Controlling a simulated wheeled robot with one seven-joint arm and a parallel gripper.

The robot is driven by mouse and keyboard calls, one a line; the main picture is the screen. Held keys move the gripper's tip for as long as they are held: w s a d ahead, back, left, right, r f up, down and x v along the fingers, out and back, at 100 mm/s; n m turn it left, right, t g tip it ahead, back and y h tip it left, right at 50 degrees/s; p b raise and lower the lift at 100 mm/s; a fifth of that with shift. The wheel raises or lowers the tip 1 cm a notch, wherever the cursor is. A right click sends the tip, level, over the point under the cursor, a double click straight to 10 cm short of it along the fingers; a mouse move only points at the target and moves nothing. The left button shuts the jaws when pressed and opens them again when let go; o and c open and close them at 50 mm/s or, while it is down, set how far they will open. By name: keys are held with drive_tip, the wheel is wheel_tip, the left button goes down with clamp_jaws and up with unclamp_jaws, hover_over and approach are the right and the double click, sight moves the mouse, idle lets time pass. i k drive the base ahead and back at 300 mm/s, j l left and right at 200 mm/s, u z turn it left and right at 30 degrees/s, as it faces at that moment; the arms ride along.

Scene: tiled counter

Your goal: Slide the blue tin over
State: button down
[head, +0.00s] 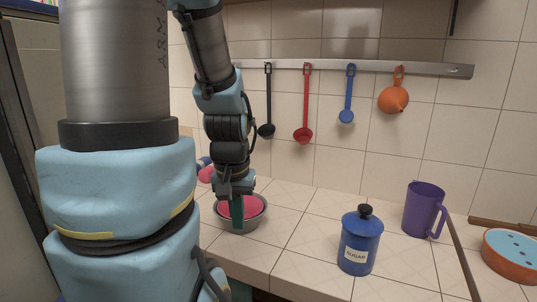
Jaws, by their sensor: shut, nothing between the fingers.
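The blue tin (360,244) stands upright on the tiled counter, right of the middle in the head view. It has a black knob on its lid and a white label reading SUGAR. My gripper (237,222) points down at the left, over a metal bowl (256,222) with a pink-red inside. The gripper is shut and empty, well to the left of the tin and apart from it. The fingertips overlap the bowl in the picture; I cannot tell whether they touch it.
A purple mug (422,209) stands behind and right of the tin. A long thin dark strip (461,258) lies right of the mug. An orange dish (508,255) with a blue top is at far right. Utensils hang from a wall rail (430,69). Bare tiles (302,240) separate bowl and tin.

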sight(357, 255)
drive_tip(key=j+z, duration=0.1)
drive_tip(key=j, duration=1.65)
drive_tip(key=k, duration=0.05)
